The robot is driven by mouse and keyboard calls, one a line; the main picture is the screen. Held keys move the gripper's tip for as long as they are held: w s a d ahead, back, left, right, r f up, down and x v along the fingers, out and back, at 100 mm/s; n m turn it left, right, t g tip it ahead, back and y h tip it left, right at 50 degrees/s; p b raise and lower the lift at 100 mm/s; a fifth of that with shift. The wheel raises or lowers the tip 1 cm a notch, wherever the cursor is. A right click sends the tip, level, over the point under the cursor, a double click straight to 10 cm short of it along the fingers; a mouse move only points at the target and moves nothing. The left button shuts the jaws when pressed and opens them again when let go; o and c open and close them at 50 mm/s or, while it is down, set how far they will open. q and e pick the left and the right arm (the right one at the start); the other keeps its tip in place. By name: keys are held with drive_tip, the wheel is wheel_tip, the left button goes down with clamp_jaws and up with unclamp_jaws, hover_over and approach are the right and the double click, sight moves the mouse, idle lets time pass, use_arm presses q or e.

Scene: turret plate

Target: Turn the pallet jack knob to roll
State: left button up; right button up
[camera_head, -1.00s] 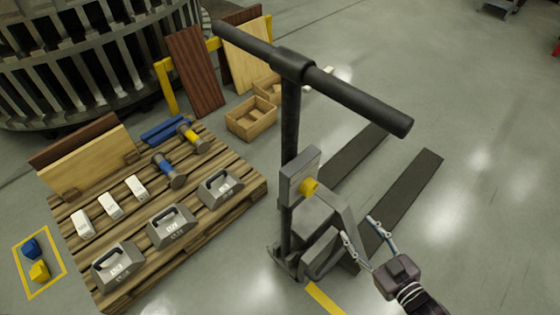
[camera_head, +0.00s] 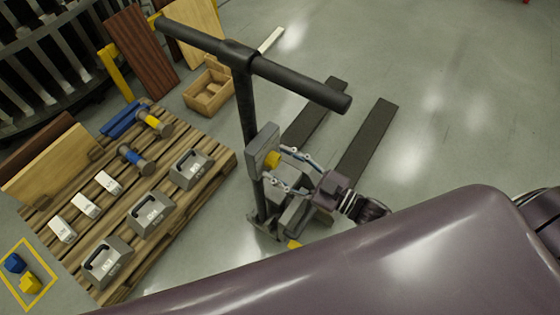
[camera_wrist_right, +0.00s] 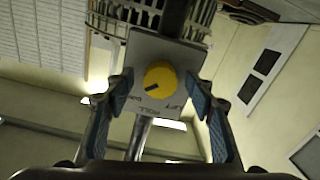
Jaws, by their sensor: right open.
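The pallet jack (camera_head: 250,115) stands upright with a black T-handle. A grey box on its column carries the yellow knob (camera_head: 271,160). In the right wrist view the knob (camera_wrist_right: 160,79) sits on a grey plate (camera_wrist_right: 143,47). Its dark mark points down and left, toward a small label I cannot read clearly. The words ROLL and LIFT show below and to the lower right. My right gripper (camera_head: 270,167) is open in front of the knob. Its blue-padded fingers (camera_wrist_right: 160,92) stand either side of the knob, apart from it. My left gripper is out of view.
A wooden pallet (camera_head: 215,170) with weights, white blocks and dumbbells lies left of the jack. A wooden crate (camera_head: 209,92) stands behind it. The jack's dark forks (camera_head: 367,140) lie on the floor. Floor to the right is clear.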

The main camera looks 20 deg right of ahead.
drive_tip(key=shift+w+a, duration=0.1)
drive_tip(key=c, duration=1.2)
drive_tip(key=shift+o, duration=0.2)
drive_tip(key=shift+n, duration=0.3)
drive_tip(key=n, duration=0.9)
drive_tip(key=shift+r+b, duration=0.1)
drive_tip(key=shift+b, duration=0.2)
drive_tip(key=o, duration=1.2)
drive_tip(key=shift+c, duration=0.2)
